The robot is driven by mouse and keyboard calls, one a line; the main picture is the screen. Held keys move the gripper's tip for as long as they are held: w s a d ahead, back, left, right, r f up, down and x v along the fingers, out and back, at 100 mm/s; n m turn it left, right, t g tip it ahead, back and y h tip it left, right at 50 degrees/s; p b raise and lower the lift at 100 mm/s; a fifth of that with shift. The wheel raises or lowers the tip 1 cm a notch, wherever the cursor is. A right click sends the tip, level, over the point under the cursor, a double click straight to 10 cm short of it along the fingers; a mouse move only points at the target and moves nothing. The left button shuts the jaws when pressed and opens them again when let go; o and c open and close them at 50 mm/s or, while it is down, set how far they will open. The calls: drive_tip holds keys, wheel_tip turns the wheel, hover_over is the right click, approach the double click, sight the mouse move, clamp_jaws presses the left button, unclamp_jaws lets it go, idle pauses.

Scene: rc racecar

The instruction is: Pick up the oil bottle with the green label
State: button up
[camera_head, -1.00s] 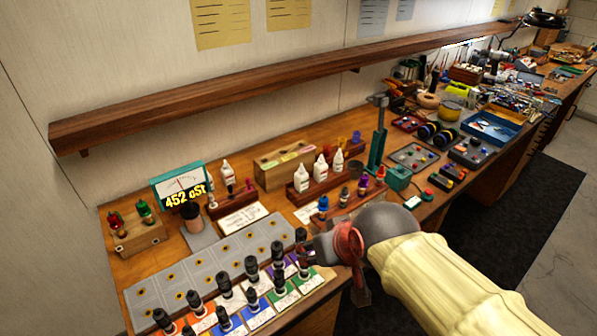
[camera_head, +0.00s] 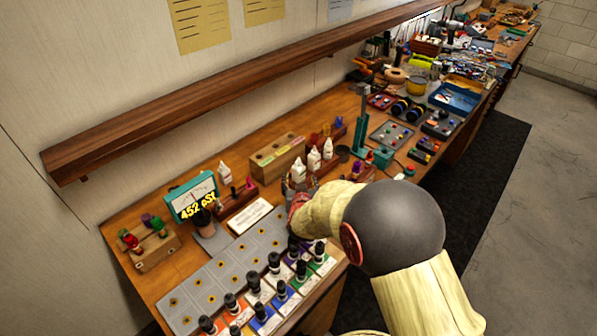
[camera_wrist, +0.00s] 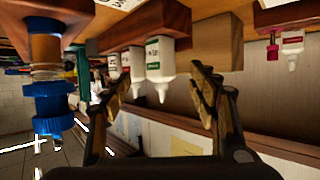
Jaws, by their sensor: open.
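The oil bottle with the green label (camera_wrist: 160,62) is a white bottle with a pointed tip, seen upside down in the wrist view. It stands in a dark wooden rack and appears between my open fingers (camera_wrist: 163,86), beyond their tips. In the head view it appears to be the nearest white bottle (camera_head: 299,172) of a row; its label cannot be read there. My gripper (camera_head: 292,200) is partly hidden by my arm in the head view, close to that rack. Nothing is between the fingers.
Other white bottles (camera_head: 314,160) stand beside it in the rack (camera_head: 330,166). A wooden box (camera_head: 277,158) is behind it. A blue-capped bottle (camera_wrist: 50,105) is near my gripper at left in the wrist view. A shelf (camera_head: 220,100) runs above.

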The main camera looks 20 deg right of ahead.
sight(299, 173)
drive_tip(key=x, duration=0.3)
drive_tip(key=b+x, duration=0.1)
drive_tip(key=x, duration=0.2)
drive_tip(key=shift+w+r, duration=0.1)
drive_tip(key=shift+w, duration=0.35)
drive_tip(key=shift+c, duration=0.8)
drive_tip(key=c, duration=1.1)
